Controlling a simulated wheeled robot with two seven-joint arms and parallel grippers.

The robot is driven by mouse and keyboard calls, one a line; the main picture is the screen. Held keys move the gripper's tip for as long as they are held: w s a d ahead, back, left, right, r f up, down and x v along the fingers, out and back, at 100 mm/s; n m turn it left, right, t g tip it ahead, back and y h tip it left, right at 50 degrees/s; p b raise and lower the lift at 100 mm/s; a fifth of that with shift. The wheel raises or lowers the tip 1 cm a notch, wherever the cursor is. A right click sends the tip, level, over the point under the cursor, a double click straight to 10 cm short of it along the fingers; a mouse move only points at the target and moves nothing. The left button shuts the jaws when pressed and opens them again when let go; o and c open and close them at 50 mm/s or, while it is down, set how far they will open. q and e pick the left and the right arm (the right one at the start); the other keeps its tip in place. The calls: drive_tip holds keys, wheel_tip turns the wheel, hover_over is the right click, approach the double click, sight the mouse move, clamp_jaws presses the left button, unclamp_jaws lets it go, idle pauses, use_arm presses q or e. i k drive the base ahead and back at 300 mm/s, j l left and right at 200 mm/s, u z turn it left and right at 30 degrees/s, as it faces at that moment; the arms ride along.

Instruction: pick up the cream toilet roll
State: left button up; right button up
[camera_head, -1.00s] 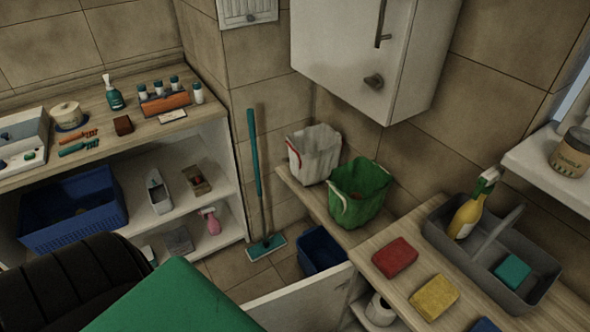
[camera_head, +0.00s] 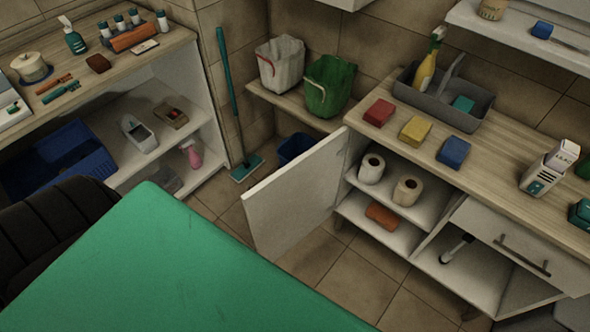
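The cream toilet roll (camera_head: 408,191) stands upright on the upper shelf inside the open cabinet under the right counter. A whiter toilet roll (camera_head: 371,169) stands just to its left on the same shelf (camera_head: 358,186). Both show their dark core holes from above. Neither of my grippers is in view.
The cabinet door (camera_head: 295,195) stands open to the left of the rolls. A reddish-brown item (camera_head: 381,216) lies on the shelf below. A drawer (camera_head: 520,245) is at the right. A green surface (camera_head: 170,265) fills the lower left foreground. Tiled floor (camera_head: 350,270) is clear before the cabinet.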

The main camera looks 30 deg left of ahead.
sight(407, 191)
drive_tip(key=k+j+z, duration=0.2)
drive_tip(key=j, duration=0.25)
drive_tip(key=j+z, duration=0.2)
drive_tip(key=j, duration=0.2)
drive_tip(key=k+j+z, duration=0.2)
drive_tip(key=j, duration=0.2)
drive_tip(key=k+j+z, duration=0.15)
drive_tip(key=j, duration=0.25)
drive_tip(key=j+z, duration=0.5)
drive_tip(key=j, duration=1.4)
drive_tip(key=k, duration=0.15)
